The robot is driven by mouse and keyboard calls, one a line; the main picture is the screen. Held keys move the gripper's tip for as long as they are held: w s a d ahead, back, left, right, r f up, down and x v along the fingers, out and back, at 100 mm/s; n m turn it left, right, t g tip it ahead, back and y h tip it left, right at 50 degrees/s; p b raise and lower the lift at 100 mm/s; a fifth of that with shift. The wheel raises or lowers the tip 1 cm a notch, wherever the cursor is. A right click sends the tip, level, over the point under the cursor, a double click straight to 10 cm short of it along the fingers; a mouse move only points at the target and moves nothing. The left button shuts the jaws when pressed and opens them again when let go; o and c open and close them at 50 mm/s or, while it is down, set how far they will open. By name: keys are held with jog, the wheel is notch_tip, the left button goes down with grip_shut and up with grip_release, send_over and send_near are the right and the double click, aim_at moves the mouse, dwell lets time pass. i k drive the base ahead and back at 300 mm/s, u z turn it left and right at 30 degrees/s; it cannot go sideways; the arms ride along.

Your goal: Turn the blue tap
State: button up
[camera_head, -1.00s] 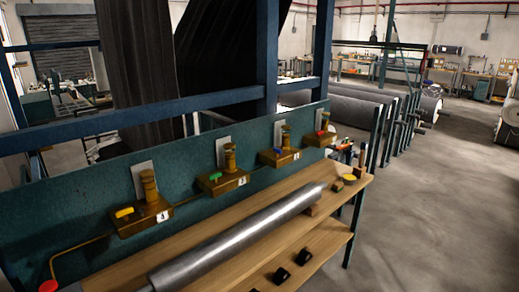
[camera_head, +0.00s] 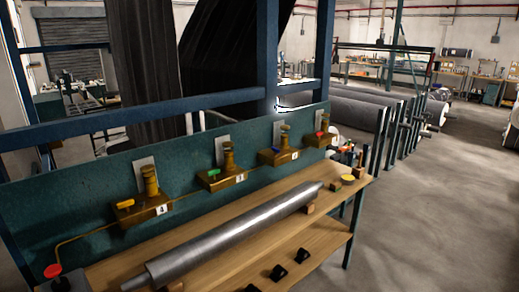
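The blue tap (camera_head: 276,149) is a small blue handle on a brass valve block (camera_head: 279,157). This block is mounted on a dark green panel (camera_head: 100,190) behind a wooden bench. It sits between the green-handled valve (camera_head: 213,173) on its left and the red-handled valve (camera_head: 319,133) on its right. The handle is small here, so its exact turn is hard to read. A yellow-handled valve (camera_head: 125,204) is at the far left of the row. My gripper is not in view.
A long grey metal roller (camera_head: 230,235) lies on the wooden bench (camera_head: 330,194) in front of the valves. Black blocks (camera_head: 278,272) sit on the lower shelf. A blue beam (camera_head: 150,118) crosses above the panel. The floor at right (camera_head: 430,220) is clear.

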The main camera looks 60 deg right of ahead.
aim_at(276, 150)
jog(key=z, duration=0.5)
jog(key=k, duration=0.15)
jog(key=u, duration=1.85)
jog(key=k, duration=1.15)
jog(key=z, duration=2.55)
